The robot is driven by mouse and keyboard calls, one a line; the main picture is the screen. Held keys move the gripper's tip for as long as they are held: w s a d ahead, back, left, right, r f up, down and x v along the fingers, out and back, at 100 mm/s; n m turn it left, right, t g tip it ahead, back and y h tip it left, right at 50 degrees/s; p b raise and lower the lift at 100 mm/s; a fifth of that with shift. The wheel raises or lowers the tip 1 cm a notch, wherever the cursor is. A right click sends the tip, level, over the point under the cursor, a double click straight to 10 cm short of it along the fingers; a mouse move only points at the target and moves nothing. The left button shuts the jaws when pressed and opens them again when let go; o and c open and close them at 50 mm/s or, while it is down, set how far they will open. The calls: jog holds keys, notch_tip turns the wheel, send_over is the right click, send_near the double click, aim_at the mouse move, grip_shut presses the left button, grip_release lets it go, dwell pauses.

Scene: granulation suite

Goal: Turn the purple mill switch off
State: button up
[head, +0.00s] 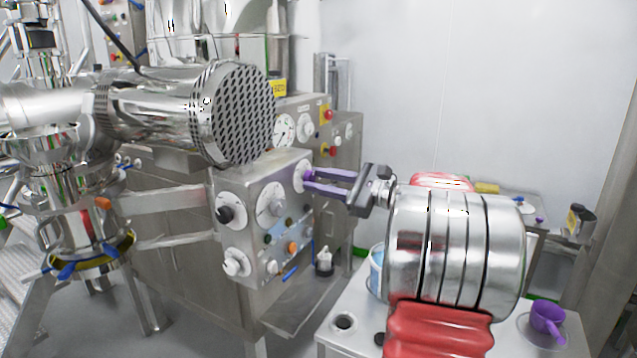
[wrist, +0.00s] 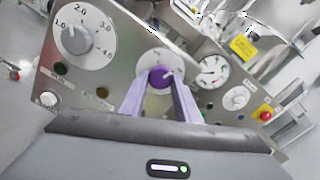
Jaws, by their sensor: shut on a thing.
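The purple mill switch (wrist: 161,77) is a round knob on a white dial plate on the steel control panel, seen in the wrist view. A small light mark on it points to the right and slightly up; the dial lettering is too small to read. My gripper (wrist: 160,84) has two purple fingers, one on each side of the knob, and is shut on it. In the head view my gripper (head: 308,180) reaches the panel's upper right from the right. There the fingertips largely hide the switch, and its white plate (head: 301,168) shows behind them.
The panel also carries a numbered dial (wrist: 74,39), a black-knobbed dial (head: 227,211) and an orange button (head: 292,247). A pressure gauge (head: 285,130) is above and behind. A large perforated steel drum (head: 240,115) overhangs the panel's upper left. A purple scoop (head: 547,320) is at lower right.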

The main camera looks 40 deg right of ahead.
jog(key=n, duration=0.6)
jog(key=shift+a, duration=0.1)
jog(key=n, duration=0.6)
jog(key=shift+f+n, duration=0.1)
jog(key=shift+n, duration=0.2)
jog(key=o, duration=1)
jog(key=shift+o, duration=0.2)
jog(key=shift+s, duration=0.1)
jog(key=shift+s+d+r, duration=0.2)
jog(key=shift+s+d, duration=0.15)
jog(key=shift+s, duration=0.15)
jog(key=v, duration=1.2)
jog(key=shift+s, duration=0.25)
